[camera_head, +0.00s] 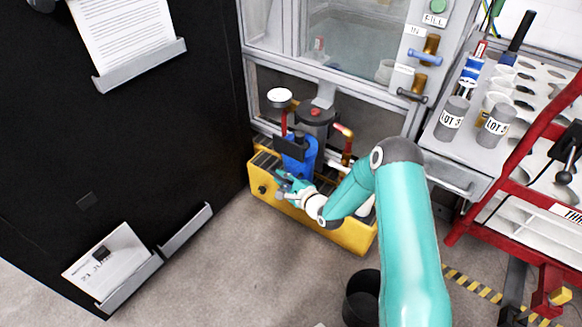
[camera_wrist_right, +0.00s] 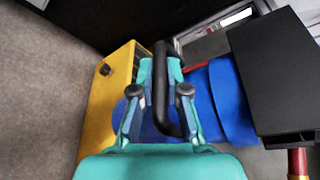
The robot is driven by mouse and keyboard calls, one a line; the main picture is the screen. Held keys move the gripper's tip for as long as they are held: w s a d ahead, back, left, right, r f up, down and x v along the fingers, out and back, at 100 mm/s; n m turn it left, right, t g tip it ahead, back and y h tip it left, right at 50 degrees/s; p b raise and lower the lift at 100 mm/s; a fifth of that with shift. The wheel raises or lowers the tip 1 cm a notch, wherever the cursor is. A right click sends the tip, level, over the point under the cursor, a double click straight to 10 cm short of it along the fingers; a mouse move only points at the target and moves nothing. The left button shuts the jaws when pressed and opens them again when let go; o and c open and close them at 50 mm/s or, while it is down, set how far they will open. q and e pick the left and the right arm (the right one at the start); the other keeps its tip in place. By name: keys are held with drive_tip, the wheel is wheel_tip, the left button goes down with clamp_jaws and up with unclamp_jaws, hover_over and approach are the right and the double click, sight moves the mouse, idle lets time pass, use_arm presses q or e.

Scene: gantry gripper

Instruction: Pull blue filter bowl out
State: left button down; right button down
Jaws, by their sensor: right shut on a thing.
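The blue filter bowl (camera_head: 299,156) is below the dark filter head (camera_head: 315,118), above the yellow trough at the foot of the cabinet. In the right wrist view the bowl (camera_wrist_right: 232,92) lies on its side in the picture, against the black filter head (camera_wrist_right: 280,75). A black loop handle (camera_wrist_right: 164,70) stands out from the bowl. My right gripper (camera_head: 287,185) is at the bowl's front, its fingers (camera_wrist_right: 160,92) shut around the handle. The bowl's lower part is partly hidden by the gripper. My left gripper is not in view.
The yellow trough (camera_head: 342,232) runs under and beside the bowl. Red and brass pipework (camera_head: 346,140) stands close on the right. A black bin (camera_head: 362,295) is on the floor near my right arm. A black panel (camera_head: 150,120) is at the left; the floor before it is clear.

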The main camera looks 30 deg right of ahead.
drive_tip(key=a, duration=0.1)
drive_tip(key=s+a, duration=0.1)
drive_tip(key=a, duration=0.1)
drive_tip(key=shift+s+f, duration=0.15)
drive_tip(key=shift+s, duration=0.05)
drive_tip(key=c, duration=1.2)
unclamp_jaws()
drive_tip(key=v, duration=1.1)
drive_tip(key=shift+s, duration=0.4)
